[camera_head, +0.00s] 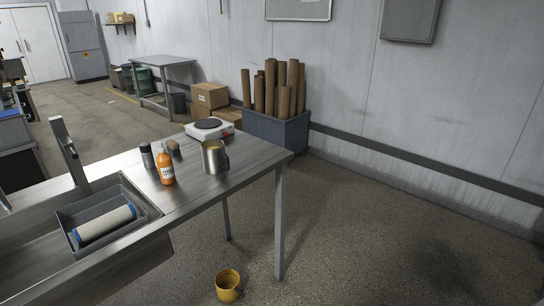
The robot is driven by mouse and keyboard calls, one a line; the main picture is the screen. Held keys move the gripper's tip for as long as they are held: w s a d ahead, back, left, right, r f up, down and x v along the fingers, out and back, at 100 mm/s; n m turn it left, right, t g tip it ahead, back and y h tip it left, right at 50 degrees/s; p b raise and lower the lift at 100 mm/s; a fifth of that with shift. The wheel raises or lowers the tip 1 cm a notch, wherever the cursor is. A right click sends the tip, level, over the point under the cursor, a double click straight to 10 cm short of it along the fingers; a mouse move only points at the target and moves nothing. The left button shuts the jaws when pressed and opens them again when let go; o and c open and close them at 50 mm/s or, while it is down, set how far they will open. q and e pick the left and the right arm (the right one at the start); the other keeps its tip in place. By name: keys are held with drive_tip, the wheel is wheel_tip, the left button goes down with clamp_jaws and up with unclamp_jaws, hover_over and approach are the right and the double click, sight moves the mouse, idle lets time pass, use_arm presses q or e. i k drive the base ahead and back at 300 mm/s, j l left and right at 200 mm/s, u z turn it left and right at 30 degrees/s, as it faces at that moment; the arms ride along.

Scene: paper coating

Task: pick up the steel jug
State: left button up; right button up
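The steel jug (213,161) stands upright on the metal table (233,182), near its right end. It is a silver cylinder with a dark handle on its right side and something yellowish at its rim. Nothing is touching the jug that I can see. Neither of my grippers shows in the head view.
An orange bottle (166,166), a dark bottle (147,156) and a brown object (174,147) stand left of the jug. A white hotplate (209,130) is behind it. A sink (137,194) holds a grey tray with a roller.

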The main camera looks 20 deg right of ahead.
sight(215, 161)
drive_tip(key=z, duration=0.2)
drive_tip(key=i+l+u, duration=0.1)
drive_tip(key=l, duration=0.25)
drive_tip(key=i+l+u, duration=0.15)
drive_tip(key=i+l, duration=0.2)
drive_tip(key=i+l+u, duration=0.1)
drive_tip(key=l, duration=0.35)
drive_tip(key=i, duration=0.05)
